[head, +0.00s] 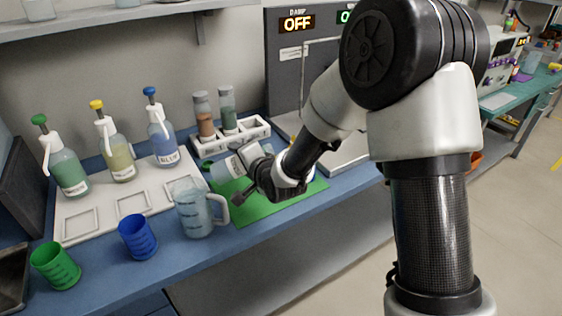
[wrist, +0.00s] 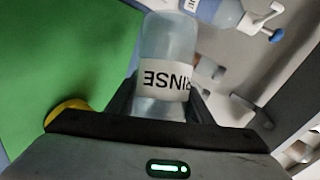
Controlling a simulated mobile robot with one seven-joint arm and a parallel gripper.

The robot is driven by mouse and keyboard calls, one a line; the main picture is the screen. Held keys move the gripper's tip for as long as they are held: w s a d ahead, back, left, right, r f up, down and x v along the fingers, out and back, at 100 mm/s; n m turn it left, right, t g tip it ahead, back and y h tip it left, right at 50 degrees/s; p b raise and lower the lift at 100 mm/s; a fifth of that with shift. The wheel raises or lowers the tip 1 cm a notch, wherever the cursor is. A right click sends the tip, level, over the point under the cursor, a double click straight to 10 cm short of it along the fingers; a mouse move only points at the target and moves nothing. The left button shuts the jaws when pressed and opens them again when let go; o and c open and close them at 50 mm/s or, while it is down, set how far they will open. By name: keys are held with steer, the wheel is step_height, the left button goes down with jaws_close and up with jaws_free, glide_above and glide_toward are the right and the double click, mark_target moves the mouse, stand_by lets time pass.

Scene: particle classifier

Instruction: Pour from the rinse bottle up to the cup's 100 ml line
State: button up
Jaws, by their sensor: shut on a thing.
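The rinse bottle (head: 228,168) is translucent with a white label reading RINSE. In the head view the bottle is tilted well over, close to level. A clear cup with a handle (head: 196,215) stands upright on the blue bench, left of and nearer than my gripper. I cannot read the cup's lines or tell its liquid level. I see no stream from the bottle.
A blue cup (head: 138,237) and a green cup (head: 56,266) stand at the front left. Several pump bottles, one with a blue top (head: 161,133), stand on a white tray (head: 75,229) behind. A white rack (head: 244,136) holds jars near the wall.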

steer(key=shift+r, duration=0.3)
steer(key=shift+d+r+m+y+p, duration=0.25)
steer(key=shift+r+m+y+p, duration=0.45)
steer(key=shift+r+m+p, duration=0.15)
stand_by(2.1)
steer(key=shift+f, duration=0.1)
